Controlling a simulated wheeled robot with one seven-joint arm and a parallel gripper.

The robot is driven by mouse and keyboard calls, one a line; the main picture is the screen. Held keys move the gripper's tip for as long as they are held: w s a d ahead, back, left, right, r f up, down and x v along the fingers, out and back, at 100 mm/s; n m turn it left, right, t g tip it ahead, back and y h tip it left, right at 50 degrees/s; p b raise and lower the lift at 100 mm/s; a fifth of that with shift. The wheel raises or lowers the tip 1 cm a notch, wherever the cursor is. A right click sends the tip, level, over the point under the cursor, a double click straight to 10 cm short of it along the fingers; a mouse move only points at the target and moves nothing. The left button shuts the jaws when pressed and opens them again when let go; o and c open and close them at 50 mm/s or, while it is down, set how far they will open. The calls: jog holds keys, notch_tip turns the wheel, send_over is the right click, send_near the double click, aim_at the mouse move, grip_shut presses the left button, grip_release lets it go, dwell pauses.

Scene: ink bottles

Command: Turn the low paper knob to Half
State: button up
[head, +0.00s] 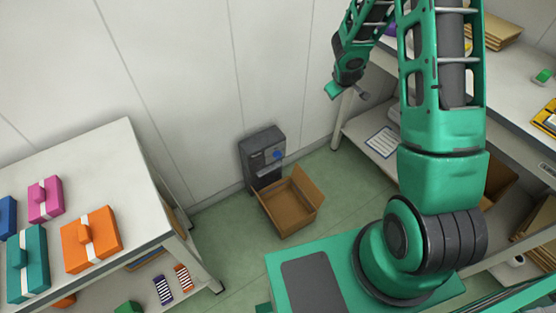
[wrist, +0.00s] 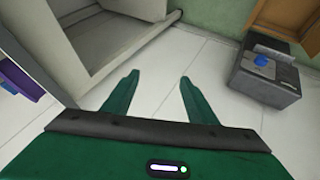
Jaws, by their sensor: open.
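The low paper knob (head: 277,154) is a small blue knob on the front of a dark grey machine (head: 262,142) that stands low against the wall. In the wrist view the blue knob (wrist: 261,60) shows on the machine (wrist: 262,82) at the right. Its setting marks are too small to read. My gripper (wrist: 158,82) is open and empty, with its two green fingers apart over pale floor or panel. The knob lies to the right of the fingers, not touching them. In the head view my gripper (head: 343,90) is up and to the right of the machine.
An open cardboard box (head: 287,203) sits on the floor right in front of the machine. A table (head: 110,165) with coloured boxes stands at the left. A shelved bench (head: 375,118) stands at the right. Green floor between them is partly clear.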

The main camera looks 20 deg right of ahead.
jog(key=w+a+f+n+t, duration=0.2)
jog(key=w+a+f, duration=0.3)
jog(key=f, duration=0.5)
jog(key=n+t+y, duration=0.4)
jog(key=n+t, duration=0.2)
jog(key=t, duration=0.1)
send_near(277, 157)
jog(key=w, duration=0.3)
jog(key=w+f, duration=0.1)
jog(key=w, duration=0.4)
jog(key=shift+w+d+f, duration=0.2)
jog(key=shift+w, duration=0.2)
jog(key=c, duration=1.1)
jog(key=shift+a, duration=0.15)
